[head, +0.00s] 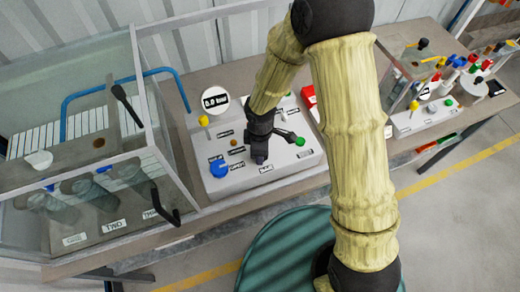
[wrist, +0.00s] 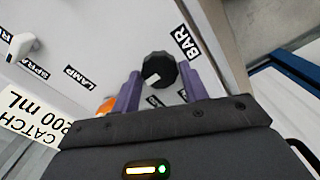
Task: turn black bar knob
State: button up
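The black bar knob (wrist: 156,69) is a dark faceted round knob with a pale mark, on a white panel beside a BAR label (wrist: 187,41) in the wrist view. My gripper (wrist: 159,73) has its two purple fingers on either side of the knob, with narrow gaps seeming to show between them and it. The fingers are open, and contact cannot be confirmed. In the head view my gripper (head: 261,158) is low over the front of the white control box (head: 290,160). The knob is hidden there.
A blue knob (head: 219,168), yellow knob (head: 204,121), green button (head: 299,141) and round gauge (head: 214,101) surround my gripper. A clear-walled tank (head: 150,110) stands left. The wrist view shows an orange part (wrist: 107,105) and a white lever (wrist: 22,46).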

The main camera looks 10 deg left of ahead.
jog(key=shift+o, duration=1.3)
jog(key=shift+r, duration=0.1)
notch_tip(320, 180, up, 17)
jog(key=shift+r, duration=0.1)
jog(key=s+d+m+t, duration=0.2)
jog(key=d+m, duration=1.7)
jog(key=d, duration=0.4)
jog(key=shift+s+d+t, duration=0.15)
jog(key=shift+s+t, duration=0.05)
jog(key=shift+t, duration=0.1)
